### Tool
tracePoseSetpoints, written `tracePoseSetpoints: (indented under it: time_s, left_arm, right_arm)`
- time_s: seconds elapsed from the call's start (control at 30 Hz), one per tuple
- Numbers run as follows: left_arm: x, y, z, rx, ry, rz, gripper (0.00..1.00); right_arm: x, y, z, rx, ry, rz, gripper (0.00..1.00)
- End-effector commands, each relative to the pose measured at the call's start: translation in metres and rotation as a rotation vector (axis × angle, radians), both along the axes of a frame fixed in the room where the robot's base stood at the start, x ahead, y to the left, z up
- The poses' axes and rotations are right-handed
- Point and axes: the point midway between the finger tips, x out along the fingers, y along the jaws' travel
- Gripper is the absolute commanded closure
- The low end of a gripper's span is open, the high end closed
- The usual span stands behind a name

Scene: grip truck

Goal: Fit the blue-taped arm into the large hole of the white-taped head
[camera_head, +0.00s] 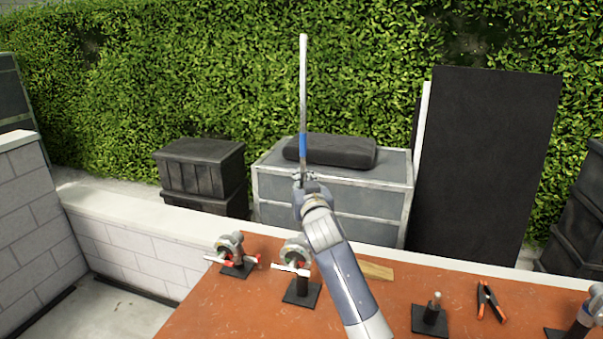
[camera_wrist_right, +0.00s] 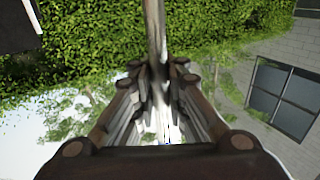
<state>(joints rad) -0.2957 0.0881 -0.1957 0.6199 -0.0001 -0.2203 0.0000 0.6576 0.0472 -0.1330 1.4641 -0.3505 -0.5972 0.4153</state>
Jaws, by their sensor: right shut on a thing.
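The blue-taped arm (camera_head: 303,95) is a long thin grey rod with a blue band near its lower end. It stands almost upright, high above the table. My right gripper (camera_head: 304,178) is shut on its lower end, just below the blue band. In the right wrist view the rod (camera_wrist_right: 155,35) runs up from between the fingers. Two grip heads on black stands are on the table: one (camera_head: 232,246) at the left, and one (camera_head: 294,252) nearer my forearm, partly hidden by it. I cannot tell for sure which is white-taped. My left gripper is not in view.
The orange-brown table (camera_head: 215,310) also holds a wooden strip (camera_head: 377,271), a black-based stand (camera_head: 431,316) and an orange-tipped clamp (camera_head: 489,301). Another fitting (camera_head: 583,318) is at the right edge. A low white wall, cases and a hedge lie behind. The air around the rod is clear.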

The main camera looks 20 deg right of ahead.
Motion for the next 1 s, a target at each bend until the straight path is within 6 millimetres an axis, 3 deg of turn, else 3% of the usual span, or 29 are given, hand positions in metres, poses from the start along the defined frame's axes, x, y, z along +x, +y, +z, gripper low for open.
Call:
tracePoseSetpoints:
  time_s: [0.23, 0.6, 1.0]
  left_arm:
    - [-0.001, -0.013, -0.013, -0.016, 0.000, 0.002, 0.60]
    - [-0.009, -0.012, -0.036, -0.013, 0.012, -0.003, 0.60]
    - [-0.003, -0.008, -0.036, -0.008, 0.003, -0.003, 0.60]
  right_arm:
    - [0.000, 0.000, -0.014, -0.002, -0.005, 0.001, 1.00]
    - [-0.001, 0.001, -0.041, -0.002, -0.005, 0.002, 1.00]
    - [-0.001, 0.001, -0.042, -0.002, -0.005, 0.002, 1.00]
